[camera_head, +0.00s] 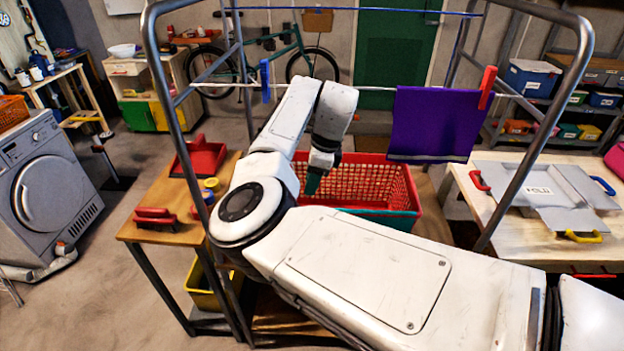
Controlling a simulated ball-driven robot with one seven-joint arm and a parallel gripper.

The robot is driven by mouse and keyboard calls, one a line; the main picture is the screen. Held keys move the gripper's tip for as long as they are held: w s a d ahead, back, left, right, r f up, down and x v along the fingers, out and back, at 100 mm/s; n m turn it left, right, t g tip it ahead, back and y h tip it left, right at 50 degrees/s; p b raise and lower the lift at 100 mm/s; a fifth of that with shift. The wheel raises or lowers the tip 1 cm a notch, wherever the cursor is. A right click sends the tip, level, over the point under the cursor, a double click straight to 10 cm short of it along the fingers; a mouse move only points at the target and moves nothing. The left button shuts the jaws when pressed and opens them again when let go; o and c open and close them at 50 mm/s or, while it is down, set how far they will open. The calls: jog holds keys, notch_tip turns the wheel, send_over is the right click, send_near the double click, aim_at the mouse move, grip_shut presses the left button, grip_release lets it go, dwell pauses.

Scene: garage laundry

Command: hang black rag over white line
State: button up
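The white line (375,88) runs across the metal drying frame behind my arm. A purple cloth (435,122) hangs over its right part. I cannot make out a black rag in this view. My gripper (316,181) points down at the left part of a red basket (385,185), below the white line. Something dark teal shows at its fingertips; I cannot tell whether it is a finger pad or cloth. The arm hides part of the line and part of the basket, so the inside of the basket is only partly seen.
A blue clothespin (265,80) and a red clothespin (487,87) sit on the white line. A blue line (400,11) runs above. Frame posts (170,110) stand at both sides. A wooden table (160,195) holds red items; a grey folding board (545,190) lies at right.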

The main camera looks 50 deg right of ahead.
jog(key=shift+b+x, duration=3.35)
jog(key=shift+x, duration=0.05)
jog(key=shift+b+x, duration=0.6)
jog(key=shift+x, duration=1.5)
grip_shut()
jog(key=shift+r+p, duration=3.65)
jog(key=shift+r, duration=0.6)
jog(key=shift+f, duration=0.15)
